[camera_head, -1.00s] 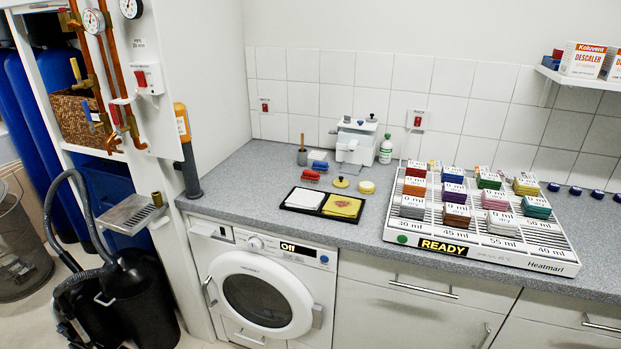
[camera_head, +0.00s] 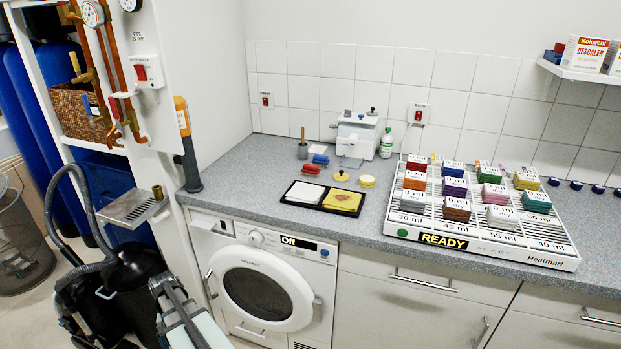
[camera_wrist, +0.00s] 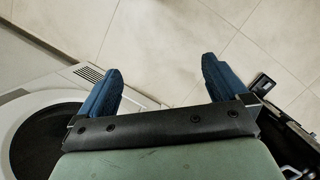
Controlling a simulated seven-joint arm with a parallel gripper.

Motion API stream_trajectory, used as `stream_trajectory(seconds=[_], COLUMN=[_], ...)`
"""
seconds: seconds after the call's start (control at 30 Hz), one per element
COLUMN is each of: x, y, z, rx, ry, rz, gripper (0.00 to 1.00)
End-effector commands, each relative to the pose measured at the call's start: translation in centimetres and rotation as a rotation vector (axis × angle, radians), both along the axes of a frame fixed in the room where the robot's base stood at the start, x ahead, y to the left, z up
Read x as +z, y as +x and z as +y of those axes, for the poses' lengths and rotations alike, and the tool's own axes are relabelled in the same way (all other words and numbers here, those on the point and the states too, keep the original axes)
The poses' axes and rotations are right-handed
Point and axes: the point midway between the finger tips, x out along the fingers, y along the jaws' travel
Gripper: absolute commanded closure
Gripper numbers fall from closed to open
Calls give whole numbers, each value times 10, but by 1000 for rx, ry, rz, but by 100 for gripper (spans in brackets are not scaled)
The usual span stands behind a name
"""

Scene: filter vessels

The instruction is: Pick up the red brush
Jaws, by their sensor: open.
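The red brush (camera_head: 311,169) lies on the grey worktop, just behind the black tray and in front of a blue brush (camera_head: 320,159). In the wrist view my gripper (camera_wrist: 157,80) is open and empty, its two blue fingers apart above the tiled floor. It is low in front of the washing machine, well away from the red brush. The fingers do not show in the head view, where only part of my arm enters at the bottom. The red brush is not in the wrist view.
A black tray (camera_head: 321,206) with a white and a yellow pad sits in front of the brush. A white rack (camera_head: 480,240) fills the right worktop. The washing machine (camera_head: 258,282) and black vacuum (camera_head: 130,290) stand below.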

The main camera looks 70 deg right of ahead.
Motion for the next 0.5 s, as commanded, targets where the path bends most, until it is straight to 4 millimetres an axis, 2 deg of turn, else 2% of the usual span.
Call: stream_trajectory(seconds=[0.03, 0.2, 0.5], x=[15, 63, 158], y=[7, 15, 8], z=[-20, -76, -172], rx=[-38, -156, -363], ry=[-10, -34, -81], rz=[-15, -48, -105], gripper=[0, 0, 0])
